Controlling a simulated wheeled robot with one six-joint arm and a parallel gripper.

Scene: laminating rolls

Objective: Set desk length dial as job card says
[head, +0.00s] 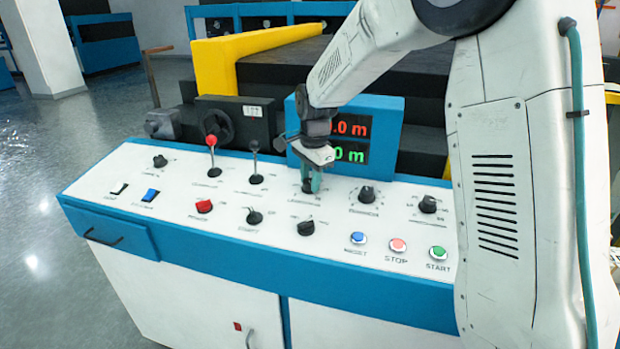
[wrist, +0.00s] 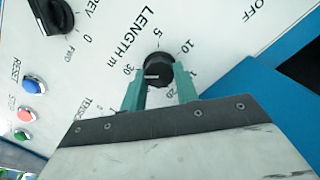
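The desk's length dial (wrist: 158,69) is a black round knob, marked "LENGTH m" with a scale including 5, 10, 20 and 30. In the wrist view, a short white line on it lies toward the 30 side. My gripper (wrist: 160,80) has its two teal fingers on either side of this knob, seemingly touching it. In the head view my gripper (head: 312,184) points straight down onto the panel and hides the dial. The display (head: 385,128) behind shows red digits ending ".0 m" above green ones ending "0 m"; my arm covers the rest. I see no readable job card.
The white control desk (head: 130,165) carries other black knobs, such as one to the right (head: 368,195), and a red-topped lever (head: 211,142). Blue (head: 358,238), red (head: 398,245) and green (head: 438,252) buttons sit at the front right.

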